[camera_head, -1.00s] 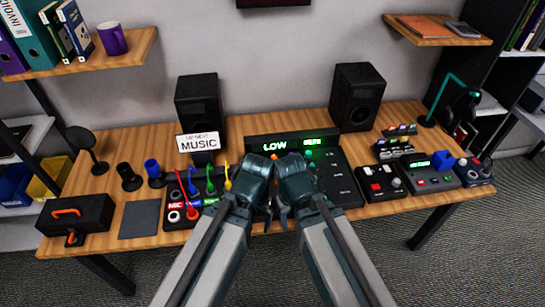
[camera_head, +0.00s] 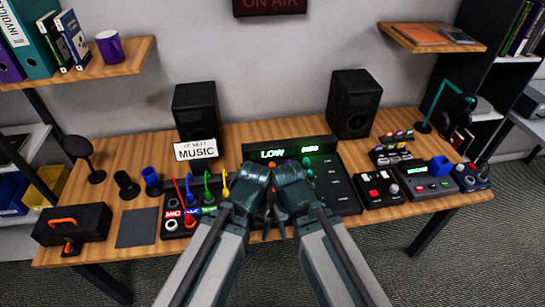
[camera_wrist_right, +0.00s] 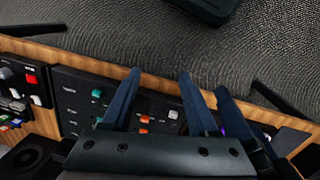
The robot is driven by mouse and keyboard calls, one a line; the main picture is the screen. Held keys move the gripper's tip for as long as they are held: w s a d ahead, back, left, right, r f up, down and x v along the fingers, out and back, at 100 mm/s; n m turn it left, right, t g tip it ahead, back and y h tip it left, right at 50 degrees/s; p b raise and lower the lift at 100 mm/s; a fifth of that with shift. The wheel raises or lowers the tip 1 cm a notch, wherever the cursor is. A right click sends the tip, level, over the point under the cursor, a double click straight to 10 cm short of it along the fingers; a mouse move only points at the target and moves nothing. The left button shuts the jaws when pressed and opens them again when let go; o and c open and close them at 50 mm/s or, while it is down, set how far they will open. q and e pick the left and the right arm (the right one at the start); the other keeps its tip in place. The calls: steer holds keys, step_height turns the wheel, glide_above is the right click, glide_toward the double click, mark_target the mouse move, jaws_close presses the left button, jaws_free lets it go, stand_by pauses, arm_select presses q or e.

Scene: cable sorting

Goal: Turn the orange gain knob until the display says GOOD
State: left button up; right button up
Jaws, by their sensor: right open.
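The display (camera_head: 285,152) at the back of the black mixer console (camera_head: 345,190) reads LOW in white, with small green characters at its right that I cannot read. In the right wrist view, small orange controls (camera_wrist_right: 144,120) show on the console between the fingers of my right gripper (camera_wrist_right: 157,85); I cannot tell which is the gain knob. That gripper is open, and I see no contact. In the head view both grippers hang side by side over the console, my left gripper (camera_head: 264,232) beside my right one (camera_head: 283,228). They hide part of its controls. The left jaws are unclear.
A box with coloured cables (camera_head: 180,225) lies left of the console. A red-and-white button box (camera_head: 378,189) and a small green-display unit (camera_head: 428,178) sit right. A dark mat (camera_head: 138,228) lies front left.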

steer(key=shift+o, duration=0.3)
steer(key=shift+o, duration=0.2)
steer(key=w+a+f+t+y+b, duration=0.1)
steer(key=w+a+t, duration=0.1)
steer(key=w, duration=1.4)
steer(key=shift+w+a+f, duration=0.15)
steer(key=shift+w+a, duration=0.25)
steer(key=shift+a, duration=0.3)
steer(key=t+y+b, duration=0.1)
steer(key=t+y, duration=0.1)
steer(key=t, duration=0.1)
glide_toward(272, 164)
step_height(272, 164, up, 5)
steer(key=s, duration=0.1)
steer(key=shift+s+n, duration=0.1)
steer(key=shift+n, duration=0.3)
steer(key=shift+f+b, duration=0.2)
steer(key=shift+b, duration=0.2)
steer(key=shift+h, duration=0.3)
steer(key=b+x, duration=1.2)
steer(key=x, duration=0.1)
steer(key=shift+s+f, duration=0.1)
steer(key=shift+f, duration=0.25)
